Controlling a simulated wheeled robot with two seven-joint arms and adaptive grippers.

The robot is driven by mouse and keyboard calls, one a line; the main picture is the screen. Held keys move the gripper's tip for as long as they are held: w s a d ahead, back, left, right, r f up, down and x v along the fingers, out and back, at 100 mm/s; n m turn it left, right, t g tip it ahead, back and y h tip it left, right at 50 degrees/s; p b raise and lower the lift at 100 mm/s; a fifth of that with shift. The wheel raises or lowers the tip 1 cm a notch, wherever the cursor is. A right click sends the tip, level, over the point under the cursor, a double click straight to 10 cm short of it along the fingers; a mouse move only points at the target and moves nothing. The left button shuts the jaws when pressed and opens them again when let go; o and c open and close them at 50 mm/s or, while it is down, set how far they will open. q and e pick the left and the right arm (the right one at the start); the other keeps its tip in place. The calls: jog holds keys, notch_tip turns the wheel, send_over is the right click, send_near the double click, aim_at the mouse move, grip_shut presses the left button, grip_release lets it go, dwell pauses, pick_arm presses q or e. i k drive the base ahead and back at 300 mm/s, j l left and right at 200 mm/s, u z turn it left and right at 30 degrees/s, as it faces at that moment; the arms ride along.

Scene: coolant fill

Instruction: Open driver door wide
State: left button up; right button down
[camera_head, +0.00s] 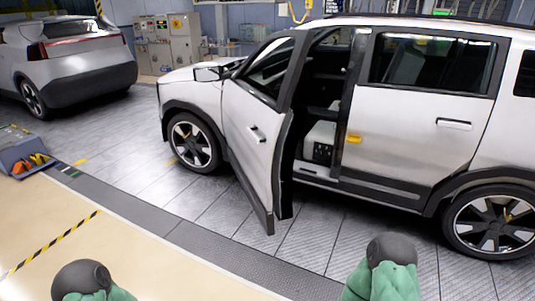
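The driver door (254,128) of the white car (408,150) stands partly open, swung out from the body. Its dark inner edge and part of the cabin show through the gap. At the bottom edge, green and dark grey parts of my two arms show, one at the left and one at the right. Both are well short of the door and apart from it. The fingers of my grippers are not visible.
A second silver car (68,60) stands at the back left. A grey bin (24,157) with orange and dark items is at the left edge. Grey cabinets (170,42) stand against the back wall. The tiled floor (135,173) left of the door is clear.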

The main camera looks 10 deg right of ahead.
aim_at(263, 171)
jog(key=i+l+u, duration=0.25)
jog(key=u, duration=0.15)
jog(key=i+l+u, duration=0.2)
jog(key=u, duration=0.2)
jog(key=i+l+u, duration=0.1)
jog(key=l, duration=0.3)
jog(key=i+l, duration=0.2)
jog(key=l, duration=0.2)
jog(key=i+l+u, duration=0.15)
jog(key=l, duration=0.3)
jog(key=i+l, duration=0.15)
jog(key=l, duration=0.25)
jog(key=i+l+u, duration=0.15)
jog(key=l, duration=0.3)
jog(key=i+l+u, duration=0.1)
jog(key=l, duration=0.35)
